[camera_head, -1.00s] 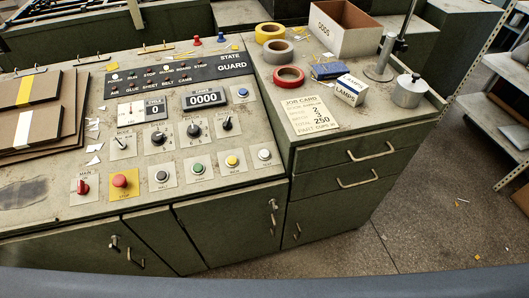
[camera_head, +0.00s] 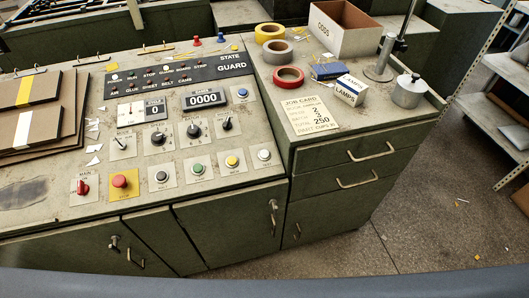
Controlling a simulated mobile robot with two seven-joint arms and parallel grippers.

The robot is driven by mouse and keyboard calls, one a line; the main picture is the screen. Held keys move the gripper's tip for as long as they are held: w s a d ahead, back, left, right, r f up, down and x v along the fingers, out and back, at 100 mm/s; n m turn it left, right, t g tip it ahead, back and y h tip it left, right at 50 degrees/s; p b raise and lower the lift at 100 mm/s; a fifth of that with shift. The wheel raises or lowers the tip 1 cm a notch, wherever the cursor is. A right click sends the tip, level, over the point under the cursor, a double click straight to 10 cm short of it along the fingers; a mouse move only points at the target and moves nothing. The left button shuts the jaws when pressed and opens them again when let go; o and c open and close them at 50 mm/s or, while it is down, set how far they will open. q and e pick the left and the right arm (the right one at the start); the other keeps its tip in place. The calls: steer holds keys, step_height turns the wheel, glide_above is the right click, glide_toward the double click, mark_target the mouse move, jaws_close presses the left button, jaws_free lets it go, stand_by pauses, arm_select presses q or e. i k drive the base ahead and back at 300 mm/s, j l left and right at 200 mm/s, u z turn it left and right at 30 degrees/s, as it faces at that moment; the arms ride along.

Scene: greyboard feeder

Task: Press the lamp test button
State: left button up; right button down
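The control panel (camera_head: 60,213) is a worn grey sloping console top. Its lower row has a black button (camera_head: 162,176), a green button (camera_head: 198,168), a yellow button (camera_head: 232,161) and a white button (camera_head: 264,155). A small blue button (camera_head: 243,92) sits right of the counter (camera_head: 204,99), which reads 0000. The small labels under the buttons are too blurred to read, so I cannot tell which is lamp test. A dark lamp strip (camera_head: 180,74) marked STATE and GUARD runs above, with a few lamps pale. Neither gripper is in view.
A large red button (camera_head: 119,181) on a yellow plate and a red main switch (camera_head: 83,187) are at the lower left. Board stacks (camera_head: 35,110) lie on the left. Tape rolls, a LAMPS box (camera_head: 350,90) and a job card (camera_head: 310,116) are on the right cabinet.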

mark_target(263, 153)
steer(key=j+z, duration=0.1)
steer(key=j, duration=1.5)
steer(key=k+j+z, duration=0.15)
steer(key=j, duration=0.6)
